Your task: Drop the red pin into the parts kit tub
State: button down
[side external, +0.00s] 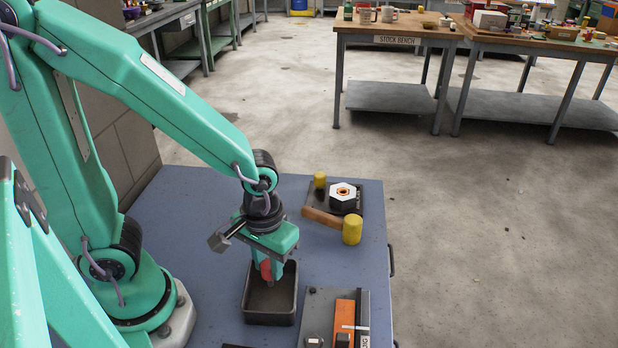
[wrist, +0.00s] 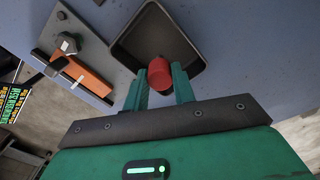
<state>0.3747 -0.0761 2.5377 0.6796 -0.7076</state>
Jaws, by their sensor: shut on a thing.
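The red pin (wrist: 160,72) is held between the two fingers of my gripper (wrist: 164,78). In the side external view the red pin (side external: 266,271) shows at the lower end of my gripper (side external: 268,268), partly covered by the fingers. A dark grey open tub (side external: 270,317), which looks like the parts kit tub, stands on the blue bench. The pin is over the tub's opening in both views. Its exact height above the tub floor is hard to tell. The tub (wrist: 128,50) looks empty where its inside shows.
A grey fixture with an orange block (side external: 344,317) sits right of the tub. Behind are a yellow-headed mallet (side external: 351,230) and a plate with a white hex part (side external: 344,196). The blue bench top (side external: 205,185) is clear at the back left.

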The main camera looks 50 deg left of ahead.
jog(key=shift+f, duration=0.3)
jog(key=c, duration=1.1)
grip_release()
jog(key=shift+r, duration=0.1)
jog(key=shift+r, duration=1.4)
jog(key=shift+r, duration=0.15)
jog(key=shift+r, duration=3.85)
